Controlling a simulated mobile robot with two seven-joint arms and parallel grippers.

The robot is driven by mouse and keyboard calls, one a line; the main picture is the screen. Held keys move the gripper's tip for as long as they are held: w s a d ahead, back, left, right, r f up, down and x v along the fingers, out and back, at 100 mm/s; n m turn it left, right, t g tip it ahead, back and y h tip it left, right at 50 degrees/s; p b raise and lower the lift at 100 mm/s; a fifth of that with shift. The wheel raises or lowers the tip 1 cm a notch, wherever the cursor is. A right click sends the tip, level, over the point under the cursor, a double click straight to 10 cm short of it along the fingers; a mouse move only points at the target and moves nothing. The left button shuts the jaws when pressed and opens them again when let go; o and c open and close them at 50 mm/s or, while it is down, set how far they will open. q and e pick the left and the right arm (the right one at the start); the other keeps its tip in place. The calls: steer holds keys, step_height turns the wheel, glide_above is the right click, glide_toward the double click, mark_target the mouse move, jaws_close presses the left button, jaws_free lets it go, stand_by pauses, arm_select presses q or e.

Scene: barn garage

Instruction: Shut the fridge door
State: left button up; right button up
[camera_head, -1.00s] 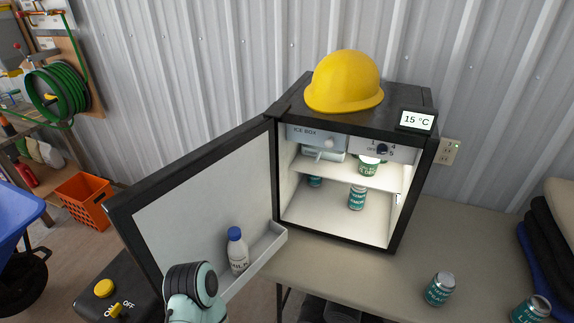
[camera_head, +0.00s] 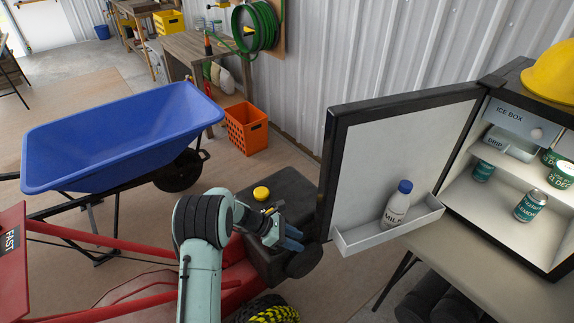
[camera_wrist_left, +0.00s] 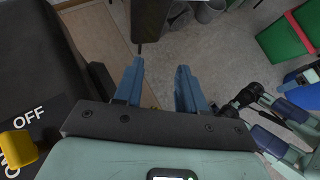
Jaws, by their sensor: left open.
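The fridge door (camera_head: 405,140) stands wide open, swung left from the fridge (camera_head: 507,72). Its white inner side faces the head camera. Its door shelf (camera_head: 365,238) holds a milk bottle (camera_head: 397,208) with a blue cap. My left gripper (camera_head: 293,238) is open and empty, just left of the door's lower free edge in the head view. Its two blue fingers (camera_wrist_left: 160,88) are spread with nothing between them in the left wrist view. A dark upright piece there, beyond the fingers, may be the door edge.
Cans (camera_head: 531,205) stand inside the fridge, and a yellow helmet (camera_head: 552,75) sits on top. A black box with a yellow knob (camera_head: 261,193) is beside my left gripper. A blue wheelbarrow (camera_head: 120,135) and orange crate (camera_head: 246,128) stand left of the door.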

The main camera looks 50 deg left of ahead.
arm_select(q)
steer(key=a+r+n+t+h+b, duration=0.1)
steer(key=a+r+t, duration=0.35)
steer(key=r, duration=0.85)
steer(key=a+r+t+h+b, duration=0.1)
steer(key=a+r+t, duration=0.3)
steer(key=r, duration=1)
steer(key=w+d+g, duration=0.1)
steer(key=w+d, duration=0.5)
steer(key=w, duration=0.5)
steer(key=shift+d+f, duration=0.15)
steer(key=shift+f, duration=0.05)
jaws_close()
